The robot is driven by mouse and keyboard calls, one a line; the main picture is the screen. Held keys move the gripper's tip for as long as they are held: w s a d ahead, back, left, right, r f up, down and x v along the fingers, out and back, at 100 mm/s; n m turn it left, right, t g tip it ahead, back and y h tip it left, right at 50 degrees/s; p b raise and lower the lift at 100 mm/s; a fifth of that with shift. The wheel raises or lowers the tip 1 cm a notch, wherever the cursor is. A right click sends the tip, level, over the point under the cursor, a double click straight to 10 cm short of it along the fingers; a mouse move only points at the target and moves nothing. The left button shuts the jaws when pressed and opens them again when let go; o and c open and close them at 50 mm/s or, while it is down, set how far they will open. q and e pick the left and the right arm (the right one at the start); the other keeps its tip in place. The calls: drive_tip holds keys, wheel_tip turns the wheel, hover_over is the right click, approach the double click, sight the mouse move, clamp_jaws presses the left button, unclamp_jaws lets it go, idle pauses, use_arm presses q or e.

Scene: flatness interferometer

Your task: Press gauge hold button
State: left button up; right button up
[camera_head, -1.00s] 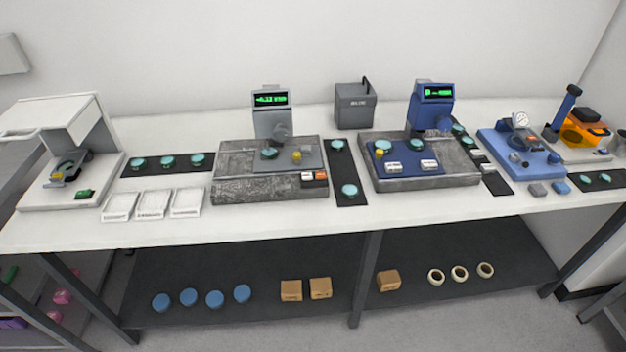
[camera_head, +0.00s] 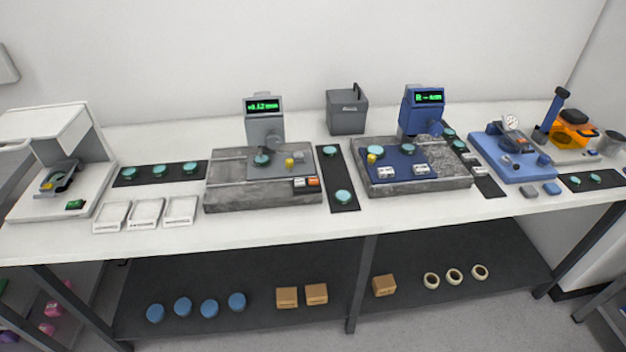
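A grey gauge (camera_head: 264,121) with a green-lit display stands on a granite plate (camera_head: 230,192) at the middle left of the bench. A white button and an orange button (camera_head: 313,182) sit side by side at that plate's front right corner. A blue gauge (camera_head: 421,110) with a green display stands on a second granite plate (camera_head: 420,188) to the right. Two white buttons (camera_head: 386,172) lie on its blue base. Which button is the hold button is too small to read. Neither of my grippers is in view.
A white instrument (camera_head: 50,150) stands at the left end, with three white trays (camera_head: 146,214) beside it. Black mats (camera_head: 339,178) carry teal discs. A grey box (camera_head: 347,111) stands at the back. A blue dial-gauge stand (camera_head: 512,155) is at the right. The bench's front strip is mostly clear.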

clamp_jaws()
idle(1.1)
